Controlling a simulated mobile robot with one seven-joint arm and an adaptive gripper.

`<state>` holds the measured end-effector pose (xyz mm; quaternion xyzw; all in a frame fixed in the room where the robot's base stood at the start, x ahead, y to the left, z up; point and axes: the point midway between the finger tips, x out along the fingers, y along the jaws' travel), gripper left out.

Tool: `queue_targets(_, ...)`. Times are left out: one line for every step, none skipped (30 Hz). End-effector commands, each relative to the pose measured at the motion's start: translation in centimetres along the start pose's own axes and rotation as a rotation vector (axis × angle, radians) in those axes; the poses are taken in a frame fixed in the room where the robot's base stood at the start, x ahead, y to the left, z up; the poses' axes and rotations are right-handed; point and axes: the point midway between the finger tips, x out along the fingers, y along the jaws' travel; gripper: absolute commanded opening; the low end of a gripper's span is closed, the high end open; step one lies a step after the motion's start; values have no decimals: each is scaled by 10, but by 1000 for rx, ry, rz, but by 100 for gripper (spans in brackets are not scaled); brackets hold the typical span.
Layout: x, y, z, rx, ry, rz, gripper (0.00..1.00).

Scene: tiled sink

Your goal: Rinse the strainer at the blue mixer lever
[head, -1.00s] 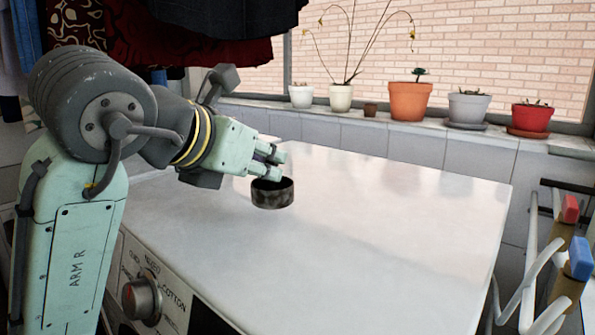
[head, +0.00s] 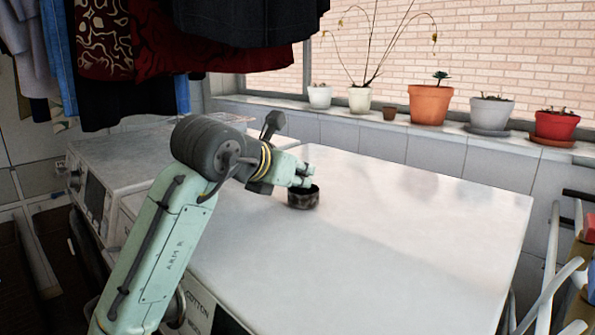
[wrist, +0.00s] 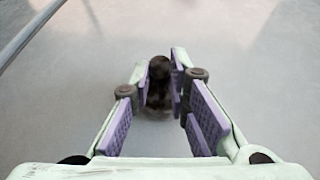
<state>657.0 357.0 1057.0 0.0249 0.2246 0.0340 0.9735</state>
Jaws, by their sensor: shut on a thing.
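My gripper (head: 299,180) is shut on the strainer (head: 303,199), a small dark, mottled round cup with its open side up. It is at or just above the white appliance top; I cannot tell if it touches. In the wrist view the strainer (wrist: 158,88) shows as a dark, blurred shape between the purple-padded fingers (wrist: 160,80). At the right edge of the head view, the blue mixer lever (head: 591,287) is cut off by the frame. A red lever (head: 588,229) is above it in the picture.
The white top (head: 400,240) is otherwise clear. Potted plants, including an orange pot (head: 430,104) and a red pot (head: 556,125), line the tiled sill. White curved pipes or rails (head: 548,290) stand at the right. Dark clothes (head: 235,20) hang at upper left.

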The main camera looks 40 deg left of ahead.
Motion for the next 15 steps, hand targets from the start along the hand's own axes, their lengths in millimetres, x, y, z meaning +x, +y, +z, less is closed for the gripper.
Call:
queue_targets(0,0,0,0,-1,1,0)
queue_targets(0,0,0,0,-2,1,0)
queue_targets(0,0,0,0,-2,1,0)
queue_targets(0,0,0,0,-1,1,0)
queue_targets(0,0,0,0,-1,0,0)
queue_targets(0,0,0,0,-1,0,0)
queue_targets(0,0,-1,0,-1,0,0)
queue_targets(1,0,-2,0,-1,0,0)
queue_targets(2,0,-4,0,-1,0,0)
queue_targets(2,-1,-4,0,-1,0,0)
queue_targets(1,0,-4,0,-1,0,17)
queue_targets(1,0,-3,0,-1,0,20)
queue_targets(1,0,-3,0,-1,0,22)
queue_targets(1,0,-3,0,-1,0,24)
queue_targets(1,0,-3,0,-1,0,27)
